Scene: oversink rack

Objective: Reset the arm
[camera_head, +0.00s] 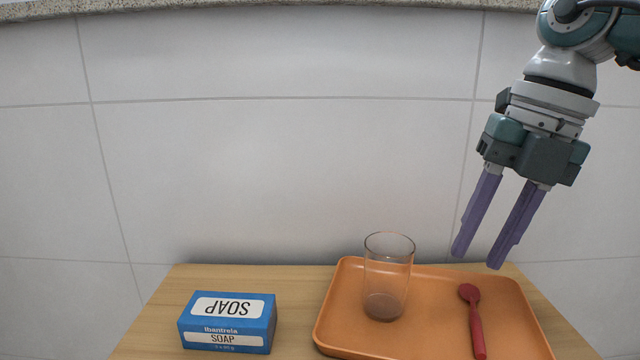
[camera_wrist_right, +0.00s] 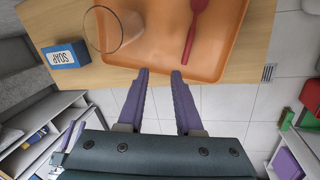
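My right gripper (camera_head: 475,258) hangs from the upper right, its two purple fingers apart with nothing between them.
A clear glass (camera_head: 388,275) stands upright on the tray. A red spoon (camera_head: 475,325) lies on the tray to its right. A blue soap box (camera_head: 228,322) sits on the wooden top (camera_head: 295,300) left of the tray. A tiled wall (camera_head: 280,180) is behind.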

